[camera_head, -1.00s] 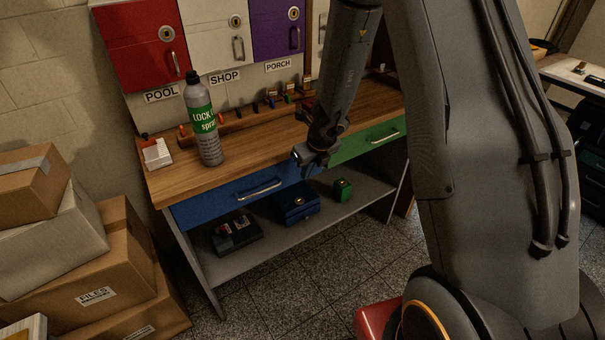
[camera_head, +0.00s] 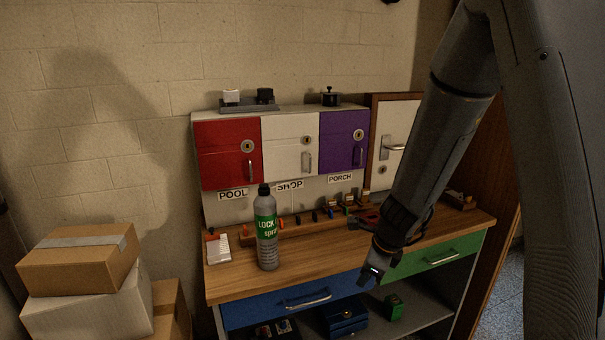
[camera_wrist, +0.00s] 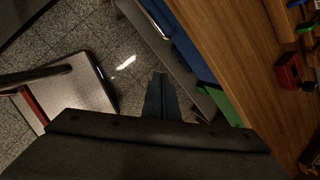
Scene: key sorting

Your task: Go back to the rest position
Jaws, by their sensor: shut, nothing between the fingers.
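My gripper (camera_head: 372,275) hangs at the front edge of the workbench (camera_head: 240,289), pointing down, in front of the blue drawer (camera_head: 290,305) near its right end. It is shut and holds nothing. In the wrist view its closed fingers (camera_wrist: 160,97) show over the floor, beside the bench edge. My arm hides part of the bench's right side and the white door behind.
A spray can (camera_head: 266,235) stands on the bench before the red (camera_head: 227,155), white and purple cabinets. A key rack (camera_head: 300,227) runs along the back. Cardboard boxes (camera_head: 80,260) are stacked at left. A green drawer (camera_head: 435,258) is shut at right.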

